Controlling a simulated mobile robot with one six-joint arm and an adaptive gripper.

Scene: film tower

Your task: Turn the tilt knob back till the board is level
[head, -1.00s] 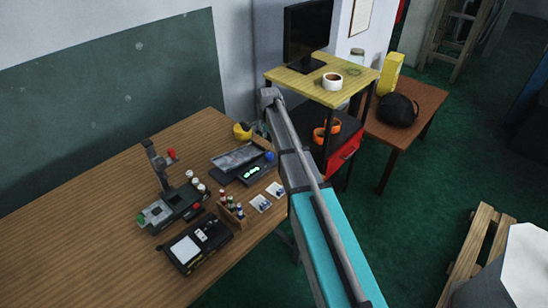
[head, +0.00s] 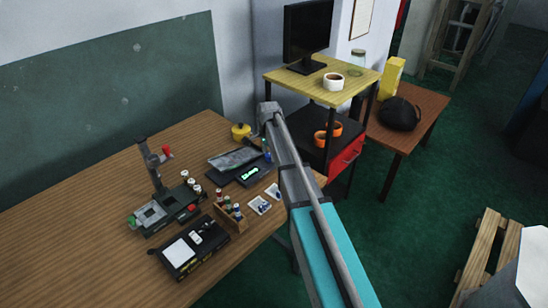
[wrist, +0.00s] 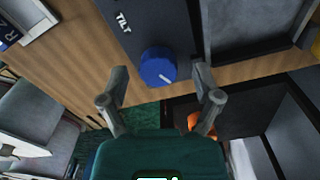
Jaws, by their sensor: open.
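The blue tilt knob (wrist: 158,67), with a white mark, sits at the end of a dark panel lettered TILT (wrist: 150,25) in the wrist view. My gripper (wrist: 159,82) is open, one finger to each side of the knob. I cannot tell how deep the fingers reach around it; they look apart from it. In the head view my arm hides the gripper. The grey board (head: 234,157) lies on the desk beside the panel with a green display (head: 250,172). Part of it shows in the wrist view (wrist: 250,25). I cannot read its exact tilt.
On the wooden desk (head: 70,220) stand a rack of small bottles (head: 229,214), a black device (head: 188,250), a post-mounted instrument (head: 160,210) and a yellow round thing (head: 241,132). A shelf (head: 335,90) with a monitor (head: 307,35) stands close beyond my arm.

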